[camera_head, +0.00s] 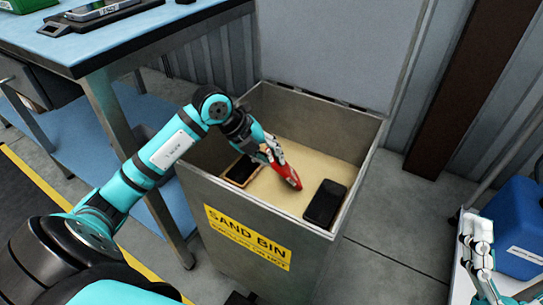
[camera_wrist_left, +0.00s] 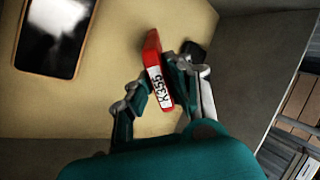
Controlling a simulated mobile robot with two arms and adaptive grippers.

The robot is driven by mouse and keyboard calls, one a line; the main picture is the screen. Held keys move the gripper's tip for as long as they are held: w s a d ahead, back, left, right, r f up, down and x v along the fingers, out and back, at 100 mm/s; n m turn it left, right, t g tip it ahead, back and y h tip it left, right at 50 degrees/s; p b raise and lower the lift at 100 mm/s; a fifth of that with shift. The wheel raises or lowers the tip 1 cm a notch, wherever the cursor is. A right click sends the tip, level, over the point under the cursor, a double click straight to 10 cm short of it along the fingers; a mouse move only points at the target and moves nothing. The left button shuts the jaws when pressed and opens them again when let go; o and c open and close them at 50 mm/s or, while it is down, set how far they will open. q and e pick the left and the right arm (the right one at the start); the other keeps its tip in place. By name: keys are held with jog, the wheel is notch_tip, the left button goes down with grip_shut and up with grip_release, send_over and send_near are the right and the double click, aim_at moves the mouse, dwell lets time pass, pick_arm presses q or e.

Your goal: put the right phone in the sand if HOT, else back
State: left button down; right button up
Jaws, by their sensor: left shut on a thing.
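My left gripper (camera_head: 272,153) is inside the sand bin (camera_head: 222,205), shut on a red phone (camera_head: 288,177). The red phone is tilted, its lower end close to the sand (camera_head: 272,200); I cannot tell if it touches. In the left wrist view my left gripper (camera_wrist_left: 155,100) has the red phone (camera_wrist_left: 155,65) between its fingers, and a white label reading K355 shows. An orange-edged phone (camera_head: 240,170) lies in the sand at the left, partly behind the gripper. A black phone (camera_head: 325,203) lies at the right front. My right gripper (camera_head: 478,232) is outside the bin at the right edge.
The bin's lid (camera_head: 330,45) stands open at the back. A blue workbench (camera_head: 130,32) at the upper left bears a phone on a dark stand (camera_head: 92,14). A blue container (camera_head: 520,228) stands at the right. Metal bin walls surround the left gripper.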

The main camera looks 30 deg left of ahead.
pick_arm(q)
jog(key=shift+f, duration=0.2)
pick_arm(e)
jog(key=shift+s+r+t, duration=0.3)
jog(key=shift+s, duration=0.05)
dwell(0.4)
pick_arm(q)
jog(key=c, duration=1.2)
grip_release()
